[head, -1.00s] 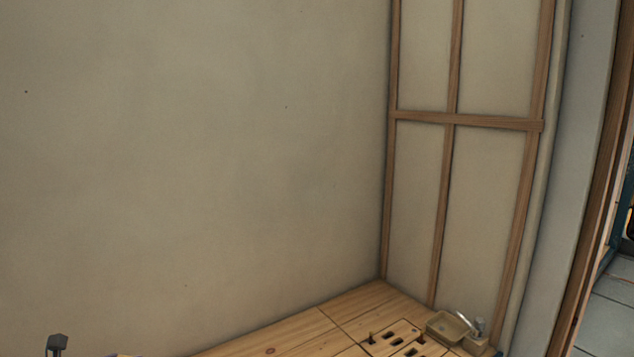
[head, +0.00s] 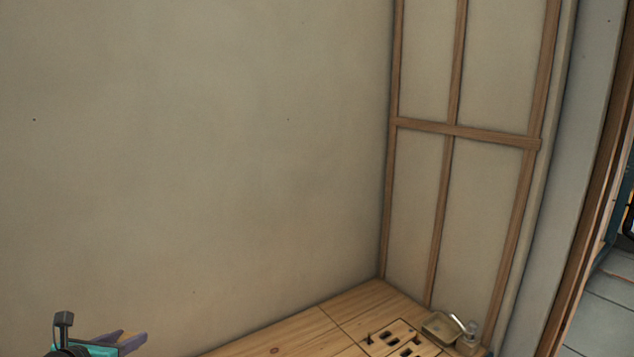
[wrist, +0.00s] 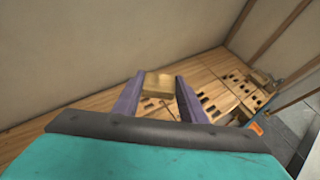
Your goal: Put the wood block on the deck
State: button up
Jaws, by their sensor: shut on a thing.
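The wood block (wrist: 159,84) is a small pale-wood piece held between the purple fingertips of my gripper (wrist: 160,88) in the wrist view. In the wrist view the block is seen against the deck's back edge and the wall. I cannot tell how high above the deck it is.
At the deck's right end are slotted panels (head: 398,339) and a small basin (head: 437,327) with a tap. A plain wall (head: 200,170) stands behind, and a wood-framed wall (head: 490,190) stands at right. Bare planks lie left of the panels.

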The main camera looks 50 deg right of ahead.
notch_tip(320, 180, up, 6)
jog(key=p, duration=0.5)
jog(key=shift+s, duration=0.1)
